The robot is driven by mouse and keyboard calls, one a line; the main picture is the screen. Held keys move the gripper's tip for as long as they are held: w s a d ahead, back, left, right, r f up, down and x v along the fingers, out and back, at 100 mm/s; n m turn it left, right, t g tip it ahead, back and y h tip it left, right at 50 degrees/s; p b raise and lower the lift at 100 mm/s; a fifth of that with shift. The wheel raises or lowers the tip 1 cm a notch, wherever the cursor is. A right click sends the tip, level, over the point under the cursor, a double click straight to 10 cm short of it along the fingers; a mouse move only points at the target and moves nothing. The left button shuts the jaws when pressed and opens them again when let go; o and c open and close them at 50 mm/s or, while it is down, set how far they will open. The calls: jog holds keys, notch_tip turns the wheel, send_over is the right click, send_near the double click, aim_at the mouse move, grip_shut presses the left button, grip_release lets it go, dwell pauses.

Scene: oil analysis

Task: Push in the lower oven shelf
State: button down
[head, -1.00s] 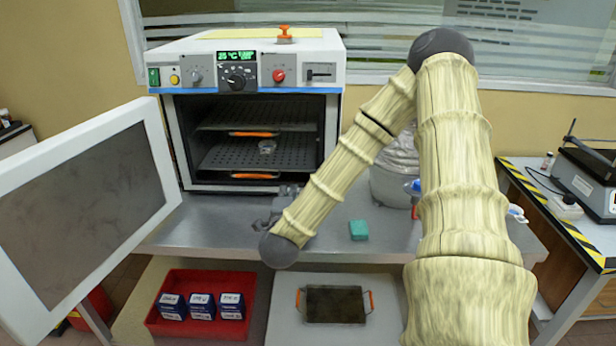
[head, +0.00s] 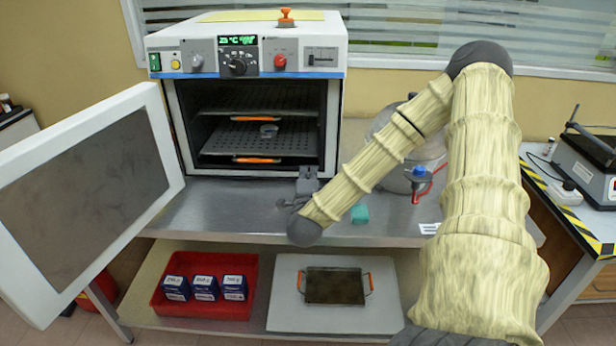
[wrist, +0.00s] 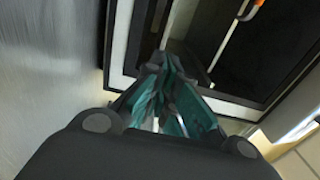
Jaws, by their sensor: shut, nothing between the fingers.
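The oven (head: 333,125) stands on the bench with its door (head: 85,190) swung wide open to the left. The lower oven shelf (head: 225,142) is a dark perforated tray with an orange handle (head: 257,160) along its front edge, near the oven opening. In the wrist view my gripper (wrist: 165,65) has teal finger pads, and an orange handle (wrist: 250,10) shows at the top right.
An upper shelf (head: 258,112) is inside the oven. A teal block (head: 360,213) and a metal pot (head: 405,175) are on the bench to the right. Below are a red bin (head: 200,309) with blue boxes and a tray (head: 335,287) with orange handles. The bench before the oven is clear.

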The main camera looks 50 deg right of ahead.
aim_at(309, 152)
jog(key=p+x, duration=0.1)
jog(key=x, duration=0.6)
jog(key=x, duration=0.5)
jog(key=shift+w+d+f+b, duration=0.1)
jog(key=shift+d+b, duration=0.05)
jog(key=shift+b, duration=0.25)
jog(key=shift+r, duration=0.25)
jog(key=shift+r, duration=0.1)
jog(key=shift+a+f, duration=0.2)
jog(key=shift+a, duration=0.1)
jog(key=b+v, duration=0.2)
jog(key=v, duration=1.1)
jog(key=shift+s+a+f, duration=0.1)
jog(key=shift+s+a, duration=0.05)
jog(key=shift+s, duration=0.2)
